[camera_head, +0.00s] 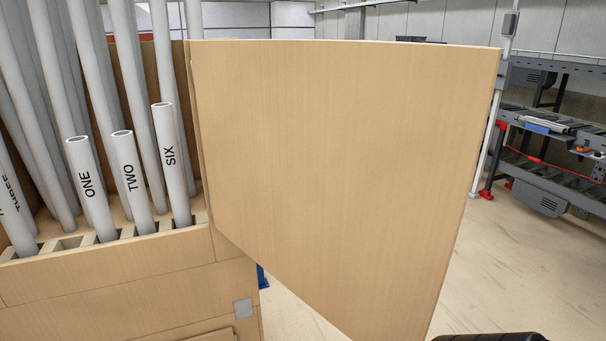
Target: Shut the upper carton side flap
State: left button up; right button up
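A large tan side flap (345,165) fills the middle of the head view. It stands open, swung out to the right from its left edge at the box. The tan carton (130,285) at the left has an open upper part holding several grey tubes in a slotted rack. Short tubes in front read ONE (87,188), TWO (131,180) and SIX (171,165). A dark piece, perhaps part of my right arm or gripper, shows at the bottom right edge; its fingers cannot be made out. My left gripper is not in view.
A grey conveyor (555,130) with red-footed supports stands at the far right. The pale floor (535,250) between the flap and the conveyor is clear. A small grey square plate (243,308) is on the carton's lower front. Light wall panels close off the back.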

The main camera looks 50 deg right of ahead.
aim_at(343, 169)
jog(key=k+l, duration=0.1)
jog(key=l, duration=0.25)
jog(key=k+l, duration=0.1)
jog(key=l, duration=0.3)
jog(key=k+l, duration=0.1)
jog(key=l, duration=0.25)
jog(key=k+l, duration=0.1)
jog(key=l, duration=0.25)
jog(key=k+l, duration=0.1)
jog(key=l, duration=0.25)
jog(key=i+l, duration=0.3)
